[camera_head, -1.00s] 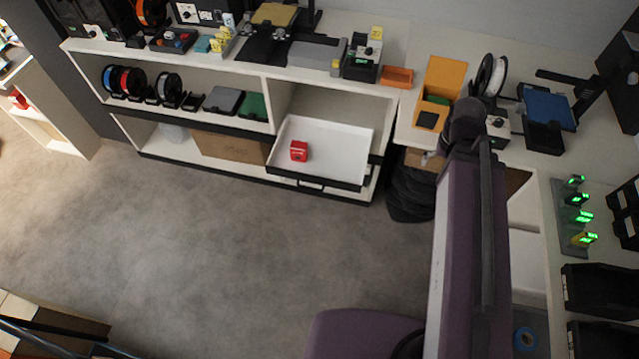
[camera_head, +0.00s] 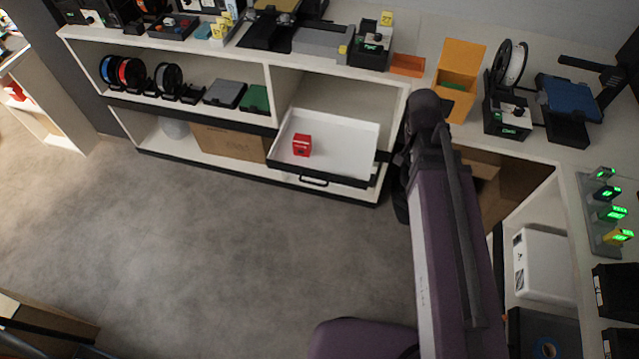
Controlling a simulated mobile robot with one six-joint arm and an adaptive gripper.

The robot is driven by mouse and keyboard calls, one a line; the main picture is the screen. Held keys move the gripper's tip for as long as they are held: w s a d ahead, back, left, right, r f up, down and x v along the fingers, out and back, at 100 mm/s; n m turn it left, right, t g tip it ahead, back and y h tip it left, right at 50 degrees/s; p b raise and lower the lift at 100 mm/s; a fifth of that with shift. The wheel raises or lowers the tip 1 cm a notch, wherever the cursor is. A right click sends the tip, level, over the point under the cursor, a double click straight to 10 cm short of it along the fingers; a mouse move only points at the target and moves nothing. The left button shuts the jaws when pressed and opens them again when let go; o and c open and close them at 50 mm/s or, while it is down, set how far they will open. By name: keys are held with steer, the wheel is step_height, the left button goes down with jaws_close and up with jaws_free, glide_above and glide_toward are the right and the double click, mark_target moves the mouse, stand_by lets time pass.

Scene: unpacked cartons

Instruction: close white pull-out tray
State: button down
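The shelf unit (camera_head: 272,95) holds spools and small bins. A brown carton (camera_head: 228,143) sits on its bottom shelf. A workbench (camera_head: 560,150) with printers and an orange box (camera_head: 459,75) stands at right. The grey floor (camera_head: 200,240) before the tray is clear.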

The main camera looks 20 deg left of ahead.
steer(key=w+a+f+m+t+h+b, duration=0.1)
steer(key=a+f+m+b, duration=0.5)
steer(key=a+f+b, duration=0.7)
steer(key=a+f+m+t+h+b, duration=0.1)
steer(key=a+f+m+t+b, duration=0.3)
steer(key=a+f+b, duration=0.9)
steer(key=a+m+b, duration=0.2)
steer(key=a+b, duration=0.1)
steer(key=a, duration=0.4)
steer(key=shift+w+f+m+h, duration=0.3)
steer(key=shift+w+f+h, duration=0.05)
steer(key=shift+f+h, duration=0.05)
steer(key=shift+f, duration=0.1)
steer(key=b, duration=0.8)
glide_toward(325, 178)
step_height(325, 178, down, 4)
steer(key=s+d, duration=0.2)
steer(key=shift+w+d+f, duration=0.1)
steer(key=shift+w, duration=1)
steer(key=shift+w+f, duration=0.1)
steer(key=shift+w, duration=0.95)
